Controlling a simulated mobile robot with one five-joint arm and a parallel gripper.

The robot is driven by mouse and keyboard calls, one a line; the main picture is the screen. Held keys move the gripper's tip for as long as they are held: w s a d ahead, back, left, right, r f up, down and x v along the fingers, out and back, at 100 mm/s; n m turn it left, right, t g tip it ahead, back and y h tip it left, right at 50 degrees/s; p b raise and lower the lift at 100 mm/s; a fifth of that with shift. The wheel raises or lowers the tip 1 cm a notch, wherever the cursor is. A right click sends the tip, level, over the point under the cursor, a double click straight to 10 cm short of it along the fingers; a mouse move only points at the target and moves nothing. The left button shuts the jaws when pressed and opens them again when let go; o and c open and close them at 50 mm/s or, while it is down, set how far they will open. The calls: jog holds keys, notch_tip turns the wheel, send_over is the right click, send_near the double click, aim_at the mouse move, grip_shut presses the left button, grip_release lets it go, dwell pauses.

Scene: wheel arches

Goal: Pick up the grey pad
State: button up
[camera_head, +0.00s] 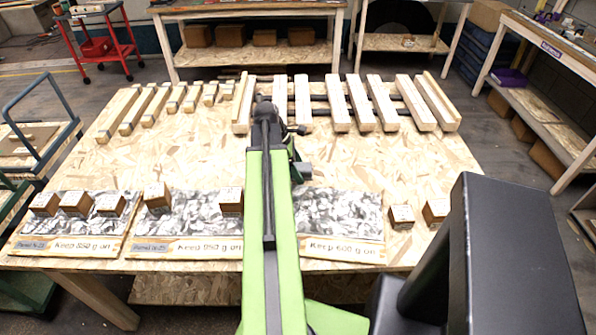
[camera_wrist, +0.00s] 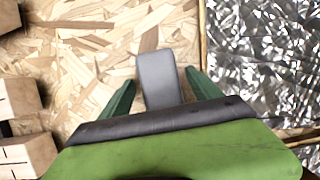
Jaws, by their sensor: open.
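A grey pad (camera_wrist: 158,72), smooth with a rounded far end, shows in the wrist view over bare chipboard, just left of a crinkled silver foil sheet (camera_wrist: 262,60). My gripper (camera_wrist: 160,80) is open, with one green finger on each side of the pad. Gaps show between the fingers and the pad. The pad's near end is hidden behind the dark edge of my gripper. I cannot tell how high the fingertips are above the board. In the head view my green arm covers the middle of the table, and I cannot make out the pad.
The chipboard table (camera_head: 200,150) bears foil panels with "Keep" labels (camera_head: 340,249) along its front. Several small wooden blocks (camera_head: 75,202) stand on or beside them. Wooden bars (camera_head: 335,103) lie along the back. Blocks (camera_wrist: 18,95) also show at left in the wrist view.

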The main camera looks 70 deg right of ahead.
aim_at(305, 166)
jog(key=c, duration=1.5)
jog(key=r+p, duration=0.6)
jog(key=shift+s, duration=0.2)
jog(key=s+r+p, duration=0.1)
jog(key=s, duration=0.2)
jog(key=s+a+r+p, duration=0.1)
jog(key=s+r+p, duration=0.1)
jog(key=s, duration=0.2)
jog(key=s+r+p, duration=0.2)
jog(key=s, duration=0.2)
jog(key=shift+s+a+r, duration=0.1)
jog(key=shift+a+r, duration=0.15)
jog(key=shift+a, duration=0.05)
jog(key=o, duration=0.8)
jog(key=c, duration=0.5)
jog(key=shift+o, duration=0.2)
